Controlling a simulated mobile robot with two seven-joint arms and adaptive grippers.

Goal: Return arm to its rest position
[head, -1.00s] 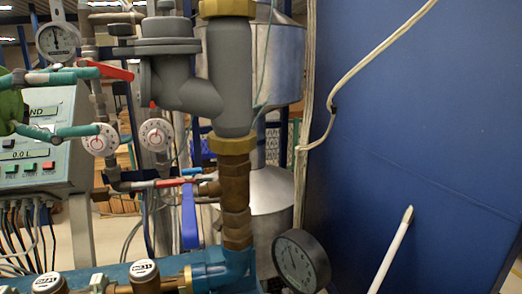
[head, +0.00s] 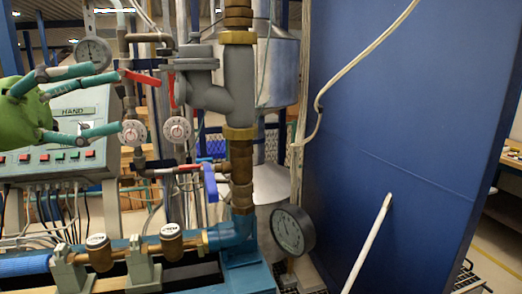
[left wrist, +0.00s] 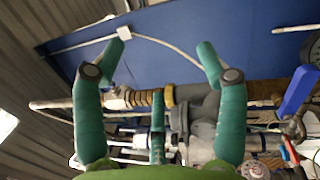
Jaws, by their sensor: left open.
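My left gripper (head: 118,101) shows at the left of the head view, with a green body and teal fingers. The fingers are spread and nothing is between them. They overlap the control panel (head: 72,112) in the picture, left of the red levers. In the left wrist view the open gripper (left wrist: 160,60) has two outer fingers wide apart and a third lower in the middle. Grey and brass piping (left wrist: 180,95) lies behind them. I cannot tell the exact gap from fingers to piping. My right gripper is not in view.
A thick vertical grey pipe (head: 239,82) with brass fittings stands right of the gripper. A red lever (head: 143,78), a blue lever (head: 210,181), white dials (head: 177,129) and a black gauge (head: 293,230) are around it. A large blue panel (head: 400,130) fills the right side.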

